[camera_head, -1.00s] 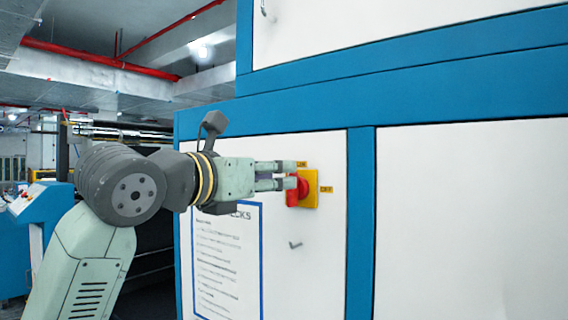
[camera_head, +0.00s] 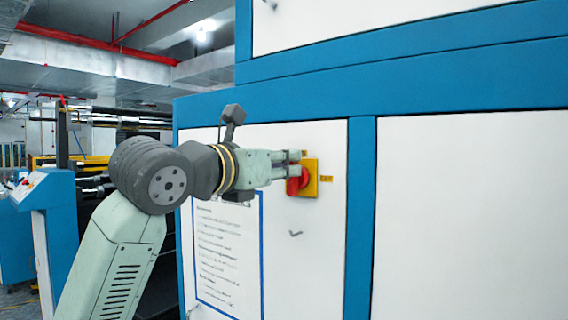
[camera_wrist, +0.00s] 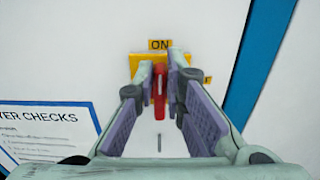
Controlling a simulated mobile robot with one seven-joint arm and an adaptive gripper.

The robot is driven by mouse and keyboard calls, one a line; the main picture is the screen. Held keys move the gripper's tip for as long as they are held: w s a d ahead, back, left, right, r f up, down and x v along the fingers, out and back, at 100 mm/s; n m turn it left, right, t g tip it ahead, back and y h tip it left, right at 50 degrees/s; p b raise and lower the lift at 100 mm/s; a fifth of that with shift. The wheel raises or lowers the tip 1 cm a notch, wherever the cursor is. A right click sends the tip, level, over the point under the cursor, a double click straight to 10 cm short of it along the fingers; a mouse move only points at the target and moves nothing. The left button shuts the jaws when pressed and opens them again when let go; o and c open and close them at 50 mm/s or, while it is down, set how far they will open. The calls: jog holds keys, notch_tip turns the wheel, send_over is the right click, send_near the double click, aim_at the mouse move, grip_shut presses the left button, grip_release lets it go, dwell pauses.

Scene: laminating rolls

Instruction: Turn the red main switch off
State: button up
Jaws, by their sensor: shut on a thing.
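The red main switch (camera_head: 296,184) sits on a yellow plate (camera_head: 312,184) on the white cabinet panel. In the wrist view, its red handle (camera_wrist: 161,86) stands upright, in line with the yellow ON label (camera_wrist: 159,44) above the plate (camera_wrist: 133,62). A second label, partly hidden behind the right finger, shows to the right. My gripper (camera_head: 297,163) reaches the switch from the left in the head view. In the wrist view, my gripper (camera_wrist: 161,72) has one finger on each side of the handle and is shut on it.
A framed checks sheet (camera_head: 228,245) hangs on the panel below my wrist; it also shows in the wrist view (camera_wrist: 50,130). Blue frame strips (camera_head: 360,220) border the white panels. A blue console (camera_head: 45,195) stands at the far left.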

aim_at(313, 178)
grip_shut()
jog(key=m+b, duration=0.2)
jog(key=m, duration=0.1)
jog(key=d+m+b, duration=0.1)
jog(key=m, duration=0.1)
jog(key=shift+s+f, duration=0.3)
jog(key=shift+s, duration=0.05)
jog(key=m, duration=0.1)
jog(key=m+b, duration=0.1)
jog(key=m, duration=0.3)
jog(key=shift+s+d+f+b, duration=0.3)
jog(key=shift+d+b, duration=0.05)
jog(key=m, duration=0.1)
jog(key=m+b, duration=0.1)
jog(key=m, duration=0.1)
jog(key=shift+s+d+f+m, duration=0.1)
jog(key=shift+d+f+m, duration=0.1)
jog(key=shift+f+m, duration=0.15)
jog(key=shift+s+d+f+m+b, duration=0.1)
jog(key=shift+f+m+b, duration=0.15)
jog(key=shift+m, duration=0.85)
jog(key=shift+f+m+b, duration=0.15)
jog(key=shift+f+m, duration=0.05)
jog(key=shift+m, duration=0.85)
jog(key=o, duration=0.7)
grip_release()
jog(key=shift+c, duration=0.2)
